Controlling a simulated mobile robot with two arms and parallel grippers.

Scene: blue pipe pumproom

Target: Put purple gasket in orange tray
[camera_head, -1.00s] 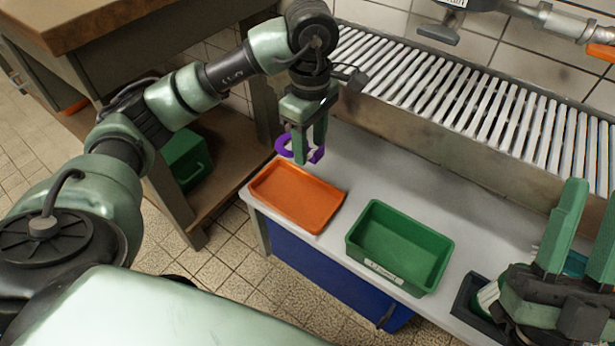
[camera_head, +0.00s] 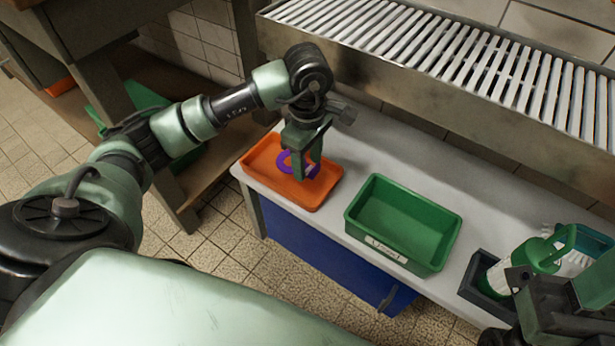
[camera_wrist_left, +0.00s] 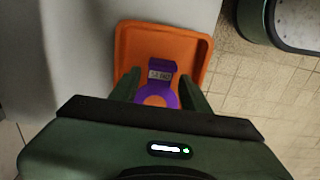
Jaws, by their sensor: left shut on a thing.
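The purple gasket (camera_head: 285,163) is a ring with a tab carrying a pale label; it also shows in the left wrist view (camera_wrist_left: 158,92). My left gripper (camera_head: 304,172) is shut on the gasket, with a finger on each side of it. The gasket is over the orange tray (camera_head: 262,160), whose floor lies behind it in both views; I cannot tell whether it touches the tray floor. The tray also shows in the left wrist view (camera_wrist_left: 160,38). My right gripper (camera_head: 560,285) is only partly in view at the lower right, and its fingertips are not clear.
A green bin (camera_head: 400,225) stands right of the orange tray on the white bench (camera_head: 470,200). A dark caddy (camera_head: 485,285) with a green-and-white bottle (camera_head: 520,265) stands farther right. A slatted metal rack (camera_head: 460,60) runs behind the bench.

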